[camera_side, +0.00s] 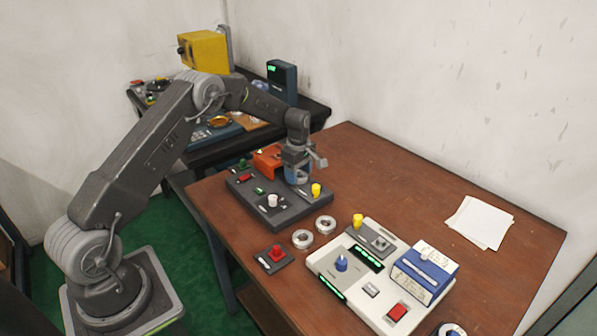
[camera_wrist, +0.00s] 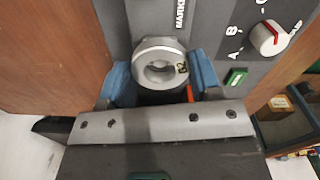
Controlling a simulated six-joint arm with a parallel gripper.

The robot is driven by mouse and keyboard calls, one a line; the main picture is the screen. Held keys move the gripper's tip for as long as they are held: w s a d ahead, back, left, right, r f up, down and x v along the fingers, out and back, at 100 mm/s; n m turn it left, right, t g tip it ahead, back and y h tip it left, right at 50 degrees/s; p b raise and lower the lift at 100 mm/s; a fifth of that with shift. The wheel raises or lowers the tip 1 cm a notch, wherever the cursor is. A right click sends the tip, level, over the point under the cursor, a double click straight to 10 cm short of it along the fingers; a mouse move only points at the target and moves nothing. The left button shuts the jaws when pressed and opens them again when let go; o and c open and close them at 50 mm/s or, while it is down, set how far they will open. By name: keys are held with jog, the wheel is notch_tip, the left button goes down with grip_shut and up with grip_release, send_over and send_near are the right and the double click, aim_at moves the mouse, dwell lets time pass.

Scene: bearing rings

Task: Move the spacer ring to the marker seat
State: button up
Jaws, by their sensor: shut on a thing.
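A silver metal ring (camera_wrist: 160,60) with a dark character mark on its face sits between the two blue fingers of my gripper (camera_wrist: 162,76) in the wrist view. My gripper is shut on it. In the side view my gripper (camera_side: 298,180) is low over the dark control panel (camera_side: 281,212), towards its back right. The panel's lettering beginning "MARK" (camera_wrist: 180,14) shows just beyond the ring. The marker seat is not clearly visible, and I cannot tell whether the ring touches the panel. The ring is hidden in the side view.
Two other silver rings (camera_side: 302,239) (camera_side: 325,225) lie on the wooden table beside the panel. A yellow knob (camera_side: 316,189) and a white knob (camera_side: 272,200) stand near my gripper. A white console (camera_side: 350,280) is in front; the table's right side is mostly clear around papers (camera_side: 480,222).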

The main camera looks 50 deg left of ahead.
jog(key=shift+f, duration=0.55)
dwell(0.5)
jog(key=o, duration=1.1)
jog(key=shift+r, duration=0.1)
jog(key=shift+r, duration=3.65)
